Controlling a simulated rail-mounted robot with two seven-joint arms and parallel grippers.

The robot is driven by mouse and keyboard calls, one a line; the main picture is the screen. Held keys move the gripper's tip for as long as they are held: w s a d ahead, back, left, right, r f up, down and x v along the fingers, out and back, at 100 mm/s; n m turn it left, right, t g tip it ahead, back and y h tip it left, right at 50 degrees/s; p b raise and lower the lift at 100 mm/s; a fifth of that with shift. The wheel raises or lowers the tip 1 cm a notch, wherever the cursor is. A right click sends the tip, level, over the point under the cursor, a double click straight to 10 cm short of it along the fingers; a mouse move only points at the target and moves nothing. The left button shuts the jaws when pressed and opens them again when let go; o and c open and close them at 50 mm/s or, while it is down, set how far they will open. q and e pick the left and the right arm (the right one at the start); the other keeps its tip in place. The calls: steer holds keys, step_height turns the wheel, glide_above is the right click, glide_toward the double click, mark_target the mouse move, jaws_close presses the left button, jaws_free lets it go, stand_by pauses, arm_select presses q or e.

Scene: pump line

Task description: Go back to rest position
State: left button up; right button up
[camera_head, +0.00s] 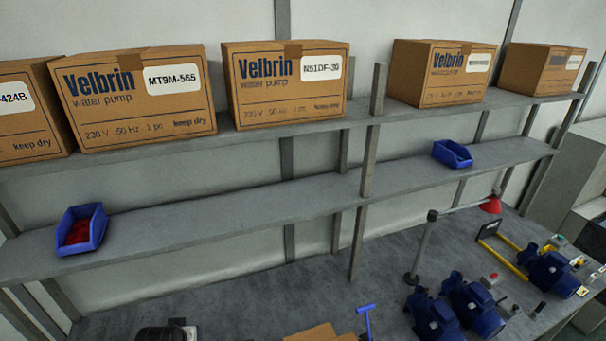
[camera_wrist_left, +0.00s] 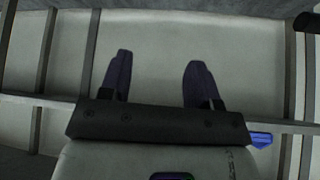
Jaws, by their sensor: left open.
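My left gripper (camera_wrist_left: 158,82) shows in the left wrist view with its two dark fingers spread apart. Nothing is between the fingers, and a pale wall panel and grey shelf uprights lie behind them. In the head view neither of my grippers shows. My right gripper is in neither view.
Velbrin cartons (camera_head: 287,82) stand along the upper shelf (camera_head: 240,137). The lower shelf (camera_head: 290,196) bears a blue bin with red parts (camera_head: 80,230) and another blue bin (camera_head: 452,154). Blue pumps (camera_head: 472,307), a red-shaded lamp (camera_head: 490,204) and a blue T-handled tool (camera_head: 365,320) stand on the bench (camera_head: 260,300).

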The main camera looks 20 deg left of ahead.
arm_select(q)
steer(key=s+d+r+m+t+h+p, duration=0.1)
steer(key=s+d+r+m, duration=0.2)
steer(key=d, duration=0.4)
steer(key=s+d+r+m+h, duration=0.1)
steer(key=s+d+m, duration=0.1)
steer(key=s+d, duration=0.45)
steer(key=s+d+f+g, duration=0.1)
steer(key=s+d+f, duration=0.1)
steer(key=s, duration=0.3)
steer(key=s+d+f+m+g+p, duration=0.1)
steer(key=s+d+f, duration=0.1)
steer(key=s, duration=0.2)
steer(key=s+d+f+m+g+h, duration=0.1)
steer(key=s+d+f, duration=0.1)
steer(key=s, duration=0.3)
steer(key=shift+s+d+f, duration=0.3)
steer(key=shift+s+d, duration=0.05)
steer(key=shift+d, duration=0.2)
